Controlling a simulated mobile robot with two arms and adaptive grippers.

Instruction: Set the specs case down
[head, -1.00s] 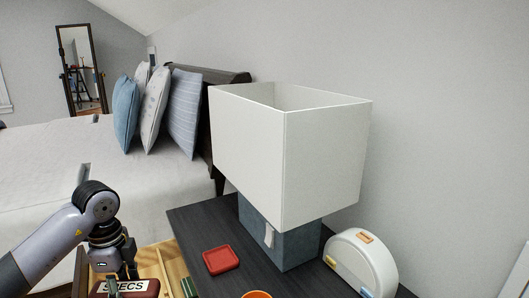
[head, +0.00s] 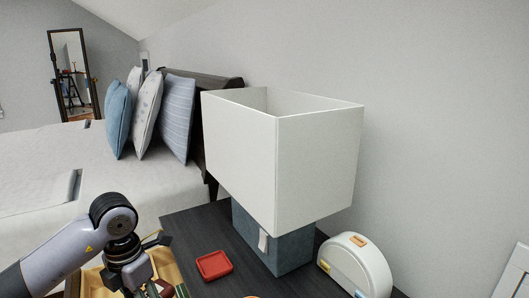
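My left gripper (head: 140,289) points down over the open wooden drawer at the bottom left of the head view. Its fingertips are at the picture's lower edge and partly cut off. A small dark red part of the specs case (head: 152,292) shows by the fingers; the rest is outside the picture or hidden. I cannot tell whether the fingers are closed on it, or whether it touches anything below. My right gripper is not in view.
The open drawer (head: 93,278) has light wooden walls, with a green item at its right. The bed (head: 150,188) lies behind.

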